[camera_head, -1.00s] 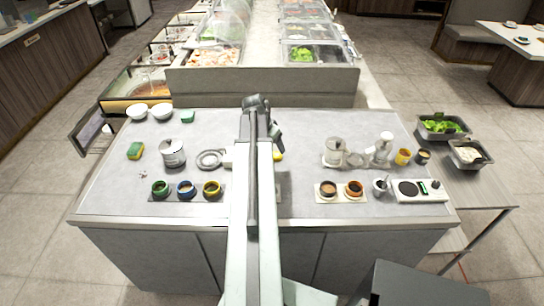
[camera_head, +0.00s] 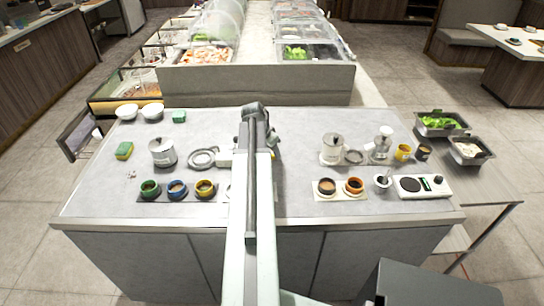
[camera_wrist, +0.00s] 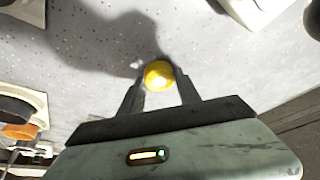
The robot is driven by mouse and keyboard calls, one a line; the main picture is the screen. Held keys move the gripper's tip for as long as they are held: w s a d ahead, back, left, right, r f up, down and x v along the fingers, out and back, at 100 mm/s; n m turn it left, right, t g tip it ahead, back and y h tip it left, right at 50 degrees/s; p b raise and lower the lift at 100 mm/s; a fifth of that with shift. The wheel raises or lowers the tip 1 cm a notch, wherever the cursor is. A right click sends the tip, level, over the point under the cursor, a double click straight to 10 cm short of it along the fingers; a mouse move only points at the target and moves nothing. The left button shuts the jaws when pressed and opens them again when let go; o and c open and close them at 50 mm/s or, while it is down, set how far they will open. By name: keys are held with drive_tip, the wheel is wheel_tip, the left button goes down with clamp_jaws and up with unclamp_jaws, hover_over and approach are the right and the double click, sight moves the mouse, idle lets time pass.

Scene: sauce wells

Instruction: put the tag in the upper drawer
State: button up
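My gripper points down over the counter in the wrist view (camera_wrist: 159,78); the arm hides it in the head view. A round yellow thing (camera_wrist: 159,73) lies between its fingertips. It may be the tag, but I cannot tell, nor whether the fingers grip it. A small white thing (camera_head: 131,174) lies at the counter's left, too small to make out. A dark-framed box (camera_head: 78,135) sticks out at the counter's left side and looks like an open drawer; I cannot tell whether it is the upper one.
On the grey counter (camera_head: 220,125), three coloured bowls (camera_head: 177,189) and a lidded pot (camera_head: 162,152) stand left of my arm. Two sauce bowls (camera_head: 340,187), glass jars (camera_head: 332,150) and a white scale (camera_head: 424,186) stand right.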

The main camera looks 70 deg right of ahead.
sight(272, 153)
clamp_jaws()
wheel_tip(272, 153, up, 10)
drive_tip(key=p, duration=1)
